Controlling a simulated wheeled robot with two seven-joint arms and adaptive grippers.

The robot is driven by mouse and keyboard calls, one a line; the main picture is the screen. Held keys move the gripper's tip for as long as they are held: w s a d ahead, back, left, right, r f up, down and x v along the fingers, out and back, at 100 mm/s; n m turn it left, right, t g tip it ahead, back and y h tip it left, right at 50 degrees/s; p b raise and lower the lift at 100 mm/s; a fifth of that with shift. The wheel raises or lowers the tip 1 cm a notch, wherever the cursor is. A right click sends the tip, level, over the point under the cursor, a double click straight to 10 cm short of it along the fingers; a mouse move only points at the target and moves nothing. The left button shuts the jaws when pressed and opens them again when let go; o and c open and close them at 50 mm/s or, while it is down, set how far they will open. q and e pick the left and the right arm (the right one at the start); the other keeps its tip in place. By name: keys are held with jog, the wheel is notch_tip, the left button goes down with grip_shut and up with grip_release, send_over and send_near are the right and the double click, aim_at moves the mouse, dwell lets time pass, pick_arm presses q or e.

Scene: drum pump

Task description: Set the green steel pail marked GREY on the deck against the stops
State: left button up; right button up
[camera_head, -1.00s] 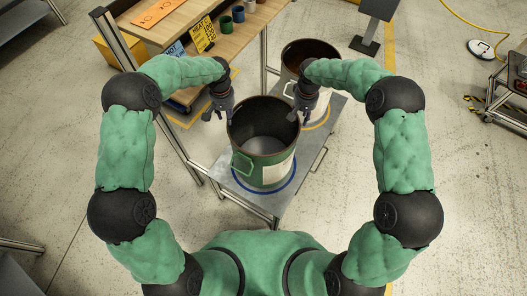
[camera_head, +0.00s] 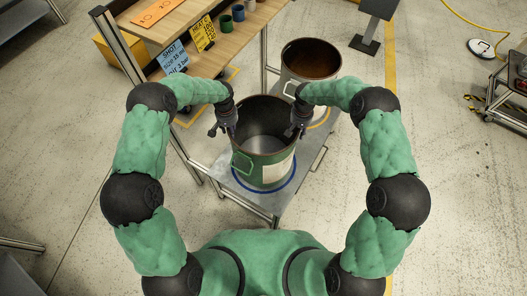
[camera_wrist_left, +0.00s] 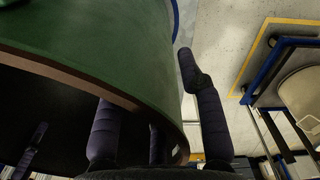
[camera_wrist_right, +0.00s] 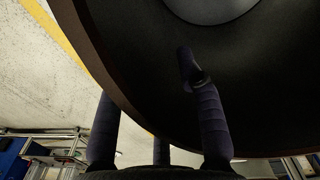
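The green pail (camera_head: 246,166) stands upright and open-topped on a grey stand top (camera_head: 232,184), inside a blue ring. It has a pale label (camera_head: 281,172) whose text I cannot read. My left gripper (camera_head: 222,131) is open at the pail's left rim. In the left wrist view its fingers (camera_wrist_left: 165,110) straddle the rim, one outside over the floor and others on the inner side. My right gripper (camera_head: 299,131) is open at the right rim. In the right wrist view its fingers (camera_wrist_right: 155,110) also straddle the rim. I cannot make out any stops.
A second pail (camera_head: 322,88) with a brown inside stands just behind, near my right forearm. A wooden bench (camera_head: 240,40) with cups and signs is at the back left.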

pick_arm(q)
grip_shut()
pick_arm(e)
grip_shut()
pick_arm(q)
jog(key=shift+w+r, duration=0.25)
jog(key=shift+w, duration=0.05)
pick_arm(e)
jog(key=shift+w+r, duration=0.25)
pick_arm(q)
jog(key=shift+r, duration=0.1)
pick_arm(e)
jog(key=shift+r, duration=0.1)
